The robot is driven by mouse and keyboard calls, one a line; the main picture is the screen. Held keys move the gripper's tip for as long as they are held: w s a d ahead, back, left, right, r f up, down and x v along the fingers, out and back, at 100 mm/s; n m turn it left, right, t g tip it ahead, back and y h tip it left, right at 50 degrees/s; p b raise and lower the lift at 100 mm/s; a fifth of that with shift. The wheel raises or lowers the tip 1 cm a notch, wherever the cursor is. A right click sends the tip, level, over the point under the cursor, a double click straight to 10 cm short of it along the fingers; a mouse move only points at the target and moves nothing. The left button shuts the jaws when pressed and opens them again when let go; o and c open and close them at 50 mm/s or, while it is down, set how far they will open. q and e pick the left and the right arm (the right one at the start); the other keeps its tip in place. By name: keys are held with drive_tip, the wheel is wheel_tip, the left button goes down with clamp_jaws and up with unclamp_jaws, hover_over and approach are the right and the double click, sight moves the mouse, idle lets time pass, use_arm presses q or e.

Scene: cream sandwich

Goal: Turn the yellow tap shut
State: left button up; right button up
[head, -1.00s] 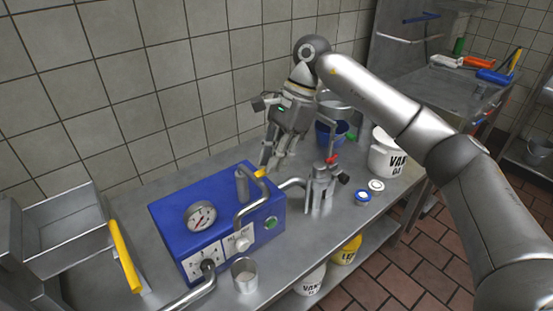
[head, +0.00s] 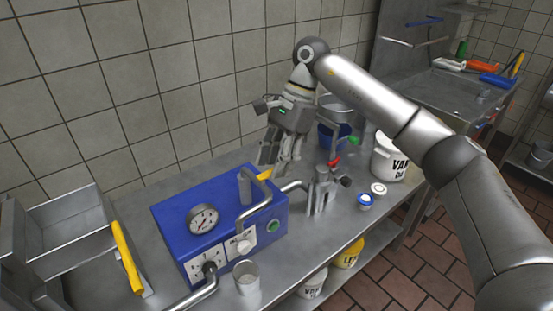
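The yellow tap (head: 264,175) is a small handle on the bent grey pipe at the top right of the blue machine (head: 175,222). My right gripper (head: 274,164) points down just behind and above the tap. Its fingers look apart, with a gap between them. Whether a finger touches the tap is too small to tell. My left gripper is not in view.
A gauge (head: 202,219) sits on the machine, with a metal cup (head: 246,277) in front. A grey valve fitting with a red part (head: 334,162) stands right of the machine. A white bucket (head: 388,160) and small jars are further right.

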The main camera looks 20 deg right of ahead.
drive_tip(key=v, duration=1.2)
drive_tip(key=shift+f, duration=0.1)
